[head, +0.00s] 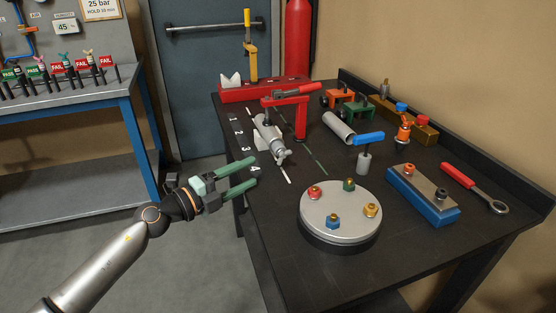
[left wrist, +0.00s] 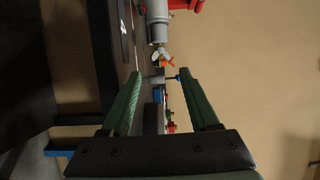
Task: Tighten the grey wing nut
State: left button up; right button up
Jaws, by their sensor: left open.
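A grey cylindrical fitting (head: 267,137) lies on the dark table under the red clamp arm (head: 290,101). A small grey winged piece (head: 282,156), which looks like the wing nut, is at its near end. My left gripper (head: 250,178) has green fingers and is open and empty. It hovers by the table's left edge, short of the winged piece and apart from it. In the left wrist view the fitting is ahead, beyond the fingertips (left wrist: 166,75). My right gripper is not in view.
A round plate (head: 340,235) with several coloured knobs stands at the front. A blue T-handle (head: 369,138), an orange valve (head: 404,128), a blue block (head: 420,210) and a red-handled wrench (head: 470,185) lie to the right. A loose grey tube (head: 339,129) lies behind.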

aim_at(282, 157)
pick_arm(q)
jog(key=b+x, duration=0.2)
jog(key=x, duration=0.7)
jog(key=shift+f+b, duration=0.1)
jog(key=shift+b, duration=0.2)
jog(key=shift+w+d, duration=0.4)
jog(key=c, duration=0.6)
grip_shut()
